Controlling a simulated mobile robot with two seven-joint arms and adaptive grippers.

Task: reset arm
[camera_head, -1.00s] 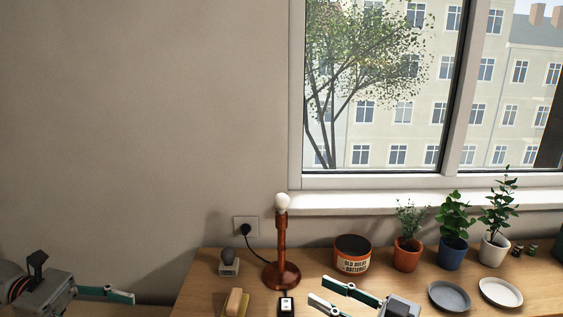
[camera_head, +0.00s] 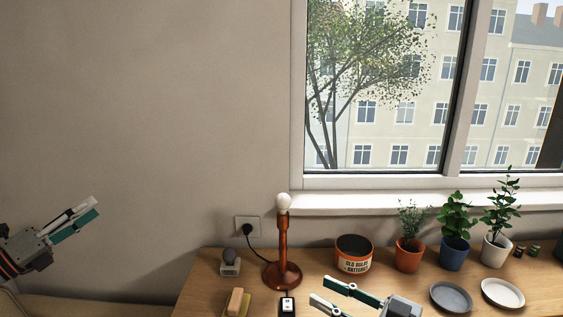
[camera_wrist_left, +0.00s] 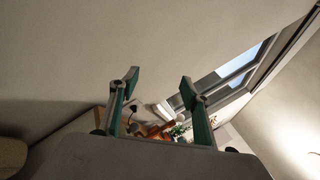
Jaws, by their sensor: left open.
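My left gripper (camera_head: 88,216) is at the left of the head view, raised in front of the bare wall and clear of the desk. In the left wrist view its two fingers (camera_wrist_left: 160,85) stand apart with nothing between them close by. My right gripper (camera_head: 345,299) is at the bottom of the head view, low over the front of the desk. Its two fingers are spread apart, and no object shows between them.
The desk (camera_head: 210,293) holds a lamp (camera_head: 282,245) with a bare bulb, an orange tin (camera_head: 354,256), several potted plants (camera_head: 409,250), a grey plate (camera_head: 451,297) and a white plate (camera_head: 503,293). A sponge-like block (camera_head: 236,302) lies front left. The wall area above left is free.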

